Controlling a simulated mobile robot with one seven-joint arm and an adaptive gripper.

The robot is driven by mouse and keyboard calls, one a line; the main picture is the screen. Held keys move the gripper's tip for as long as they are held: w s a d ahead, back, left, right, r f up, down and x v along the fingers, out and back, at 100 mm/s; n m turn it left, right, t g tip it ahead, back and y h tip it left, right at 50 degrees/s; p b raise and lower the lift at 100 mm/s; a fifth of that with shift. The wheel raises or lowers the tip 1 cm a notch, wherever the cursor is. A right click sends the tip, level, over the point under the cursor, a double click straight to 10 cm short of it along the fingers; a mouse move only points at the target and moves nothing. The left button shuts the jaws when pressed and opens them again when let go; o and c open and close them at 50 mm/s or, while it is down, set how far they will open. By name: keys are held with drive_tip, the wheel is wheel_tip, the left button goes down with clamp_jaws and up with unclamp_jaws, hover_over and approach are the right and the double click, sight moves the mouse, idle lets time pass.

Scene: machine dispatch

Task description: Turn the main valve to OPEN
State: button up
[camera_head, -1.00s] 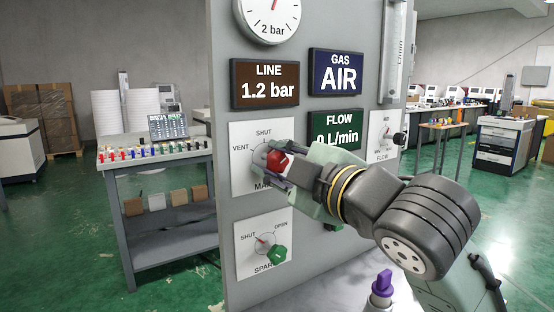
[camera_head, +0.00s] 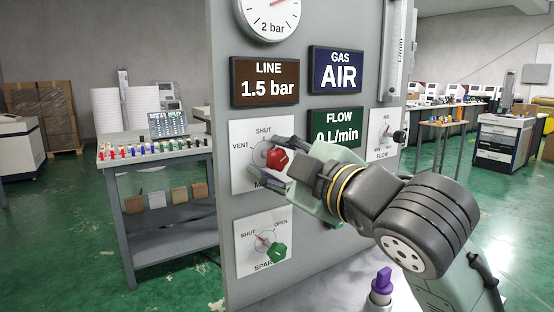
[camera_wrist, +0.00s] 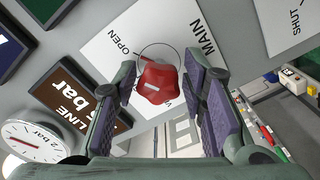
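The main valve is a red knob (camera_head: 277,160) on a white plate (camera_head: 241,180) marked VENT and SHUT, with MAIN partly hidden below. In the wrist view the red knob (camera_wrist: 158,84) has a thin red pointer directed roughly at the word OPEN. My gripper (camera_wrist: 163,98) is open, with one finger on each side of the knob. A gap shows beside the left finger; the right finger is close to the knob, and I cannot tell if it touches. In the head view my gripper (camera_head: 280,166) reaches the knob from the right and hides the OPEN label.
Below is a SPARE plate with a green knob (camera_head: 277,253). A FLOW knob (camera_head: 387,134) sits to the right. The LINE display (camera_head: 265,82) reads 1.5 bar, under a round gauge (camera_head: 268,14). A purple-topped item (camera_head: 382,284) stands in front of the panel.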

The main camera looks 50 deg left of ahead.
drive_tip(key=shift+o, duration=0.8)
drive_tip(key=shift+d, duration=0.4)
drive_tip(key=s+d, duration=0.1)
drive_tip(key=d, duration=1)
drive_tip(key=shift+d, duration=0.15)
